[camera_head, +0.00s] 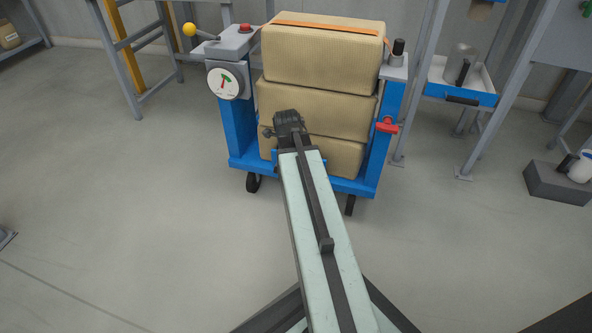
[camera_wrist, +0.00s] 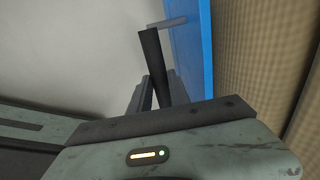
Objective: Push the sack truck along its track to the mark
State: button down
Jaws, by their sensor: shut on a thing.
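The sack truck (camera_head: 240,135) is a blue wheeled frame in the upper middle of the head view. It carries a stack of tan ribbed sacks (camera_head: 322,60). My arm reaches forward to the front of the truck, and its end covers part of the lower sacks. In the wrist view, my gripper (camera_wrist: 152,92) is shut on a dark handle (camera_wrist: 151,55). A short grey rod joins the handle to the truck's blue side. The gripper is mostly hidden in the head view. I cannot make out a track or a mark on the floor.
The truck bears a yellow-knobbed lever (camera_head: 189,30), a red button, a round dial (camera_head: 225,82) and a red catch (camera_head: 387,126). A blue-fronted tray (camera_head: 459,93) stands on a frame at right. A dark block (camera_head: 557,184) lies on the floor. Open floor lies left of the truck.

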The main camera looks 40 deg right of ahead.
jog(key=c, duration=1.2)
grip_release()
jog(key=shift+w+a, duration=0.15)
jog(key=shift+w, duration=0.2)
jog(key=shift+c, duration=0.2)
jog(key=shift+s, duration=0.1)
notch_tip(320, 180, up, 8)
jog(key=a+p, duration=0.1)
jog(key=p, duration=0.6)
jog(key=shift+s+f+p, duration=0.15)
jog(key=shift+s+p, duration=0.25)
jog(key=shift+s, duration=0.05)
